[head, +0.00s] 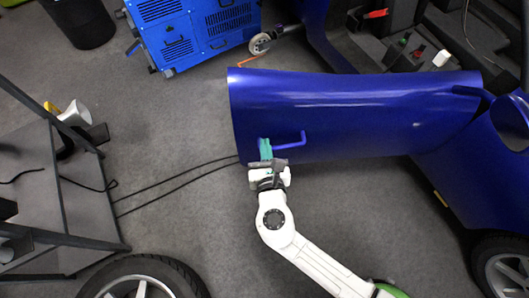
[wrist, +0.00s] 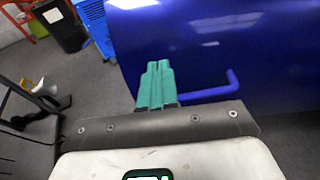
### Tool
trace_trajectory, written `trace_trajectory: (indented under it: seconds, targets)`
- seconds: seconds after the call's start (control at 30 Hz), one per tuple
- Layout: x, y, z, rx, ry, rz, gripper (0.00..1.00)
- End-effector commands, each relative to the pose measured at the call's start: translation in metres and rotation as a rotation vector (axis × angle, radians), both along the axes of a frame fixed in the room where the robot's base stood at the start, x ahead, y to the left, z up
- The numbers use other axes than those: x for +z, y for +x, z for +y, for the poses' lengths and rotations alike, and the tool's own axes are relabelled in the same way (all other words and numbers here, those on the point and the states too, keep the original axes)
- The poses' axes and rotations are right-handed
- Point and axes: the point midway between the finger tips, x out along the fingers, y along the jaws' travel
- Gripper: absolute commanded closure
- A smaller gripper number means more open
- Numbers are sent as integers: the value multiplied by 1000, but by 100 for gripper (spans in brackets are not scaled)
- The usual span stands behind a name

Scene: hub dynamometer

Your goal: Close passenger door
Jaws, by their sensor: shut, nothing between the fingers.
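The passenger door (head: 350,110) is a large glossy blue panel standing open, swung out from the blue car body (head: 465,150) on the right. A blue bar handle (head: 290,138) sticks out near the door's free left end. My gripper (head: 265,148) is at the door's near side, just left of the handle, with its green fingers shut and empty. In the wrist view the fingers (wrist: 156,84) are together, and the handle (wrist: 215,90) shows to their right in front of the door (wrist: 230,45). I cannot tell whether the fingertips touch the door.
A blue wheeled machine (head: 195,35) and a dark bin (head: 78,20) stand at the back left. A dark metal cart (head: 60,200) is at the left, with a loose wheel (head: 140,280) at the bottom. Black cables (head: 180,180) cross the grey floor toward the door. Floor left of the door is mostly clear.

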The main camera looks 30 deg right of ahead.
Motion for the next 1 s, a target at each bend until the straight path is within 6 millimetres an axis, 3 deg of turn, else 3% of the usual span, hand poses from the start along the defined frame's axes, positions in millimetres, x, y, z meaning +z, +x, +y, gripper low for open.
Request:
trace_trajectory:
  seconds: [0.2,0.5,1.0]
  targets:
    - [-10,41,-18,-4,2,-2,100]
    - [-20,79,-34,-3,3,-1,100]
    - [-21,87,-38,-3,3,0,100]
